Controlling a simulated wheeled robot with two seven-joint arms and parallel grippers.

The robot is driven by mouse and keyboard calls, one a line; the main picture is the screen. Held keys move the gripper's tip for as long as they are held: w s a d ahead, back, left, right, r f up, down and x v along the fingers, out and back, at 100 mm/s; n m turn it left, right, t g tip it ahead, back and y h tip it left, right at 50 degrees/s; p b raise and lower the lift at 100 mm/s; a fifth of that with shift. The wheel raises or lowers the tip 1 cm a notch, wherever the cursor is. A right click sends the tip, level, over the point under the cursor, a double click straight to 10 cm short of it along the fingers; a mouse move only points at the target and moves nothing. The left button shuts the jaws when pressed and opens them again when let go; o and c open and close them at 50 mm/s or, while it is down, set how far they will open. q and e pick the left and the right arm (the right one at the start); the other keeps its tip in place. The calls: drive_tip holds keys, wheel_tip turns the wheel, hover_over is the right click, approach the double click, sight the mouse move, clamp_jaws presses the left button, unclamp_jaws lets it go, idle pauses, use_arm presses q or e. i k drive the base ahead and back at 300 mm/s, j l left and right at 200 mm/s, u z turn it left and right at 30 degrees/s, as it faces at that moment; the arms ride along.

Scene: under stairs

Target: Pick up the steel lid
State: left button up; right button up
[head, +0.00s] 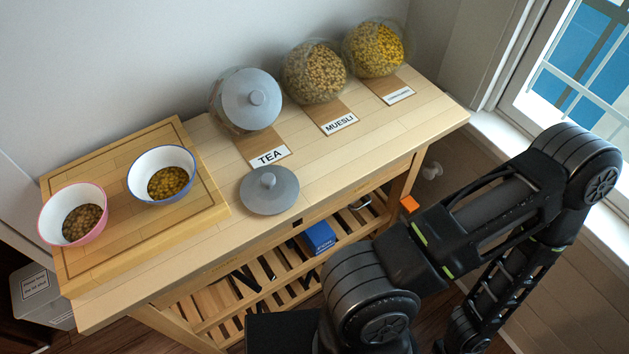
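A round grey steel lid (269,191) with a small knob lies flat on the wooden table top, near its front edge, just in front of the card marked TEA. Neither of my grippers shows in the head view. My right arm is in view at the lower right, folded with its elbow high and its forearm reaching down out of the picture. It is apart from both lids.
Two more glass jars, one of muesli (313,72) and one with yellow contents (377,48), stand at the back. A wooden board (113,160) at left holds a pink bowl (73,213) and a blue-rimmed bowl (162,175). The table (400,130) is clear at front right.

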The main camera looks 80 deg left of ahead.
sight(269, 190)
drive_tip(key=u, duration=3.35)
